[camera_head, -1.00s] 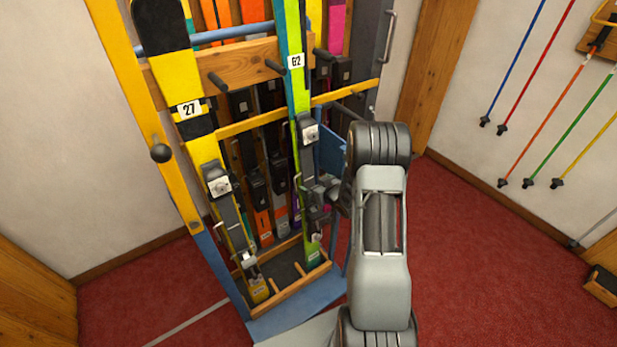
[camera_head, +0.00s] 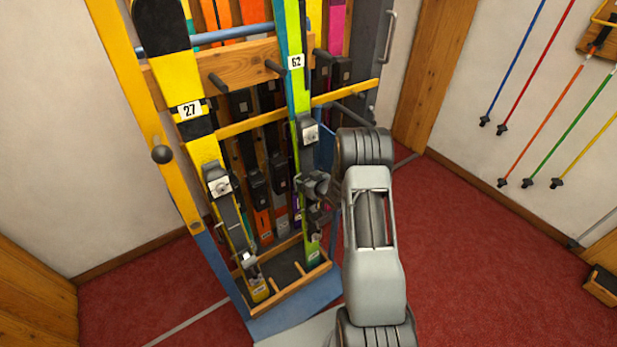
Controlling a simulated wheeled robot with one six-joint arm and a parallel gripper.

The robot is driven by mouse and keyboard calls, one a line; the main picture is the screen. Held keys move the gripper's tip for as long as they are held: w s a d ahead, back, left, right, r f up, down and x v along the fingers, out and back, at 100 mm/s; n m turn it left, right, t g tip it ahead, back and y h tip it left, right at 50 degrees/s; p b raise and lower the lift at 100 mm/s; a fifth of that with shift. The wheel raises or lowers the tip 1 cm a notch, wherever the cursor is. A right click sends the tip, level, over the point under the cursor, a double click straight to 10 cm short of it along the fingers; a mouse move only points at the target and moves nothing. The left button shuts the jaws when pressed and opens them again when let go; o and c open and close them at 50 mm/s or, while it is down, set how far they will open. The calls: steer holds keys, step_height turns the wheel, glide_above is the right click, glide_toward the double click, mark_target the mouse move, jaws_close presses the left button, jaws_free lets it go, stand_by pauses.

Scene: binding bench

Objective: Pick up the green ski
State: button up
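The green ski (camera_head: 297,92), with a blue stripe and a white tag reading 62, stands upright in the rack. Its lower end (camera_head: 313,252) is in the rack's bottom tray. My gripper (camera_head: 308,184) is at the ski's binding area, a little below the dark upper binding piece (camera_head: 308,131). It overlaps the ski in the picture. The fingers are small and dark against the dark binding, so I cannot tell whether they are open, shut or touching the ski.
A yellow and black ski (camera_head: 177,72) tagged 27 stands to the left in the same rack (camera_head: 160,120). Dark pegs (camera_head: 276,67) stick out of the rack beside the skis. Several more skis stand behind. Ski poles (camera_head: 560,110) hang on the right wall. The red floor (camera_head: 480,250) at right is clear.

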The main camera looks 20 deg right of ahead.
mark_target(308, 139)
steer(key=c, duration=1.3)
steer(key=shift+w+r, duration=0.1)
steer(key=shift+r, duration=0.1)
steer(key=shift+c, duration=0.2)
steer(key=shift+r, duration=0.1)
steer(key=shift+r, duration=0.55)
step_height(308, 139, up, 17)
steer(key=shift+f+p, duration=0.15)
steer(key=shift+p, duration=0.95)
steer(key=shift+p, duration=0.4)
steer(key=s+d+p, duration=0.2)
steer(key=s, duration=1)
steer(key=s+d+p, duration=0.2)
steer(key=s+p, duration=0.1)
steer(key=s, duration=0.8)
steer(key=shift+s+d, duration=0.3)
steer(key=shift+s, duration=0.05)
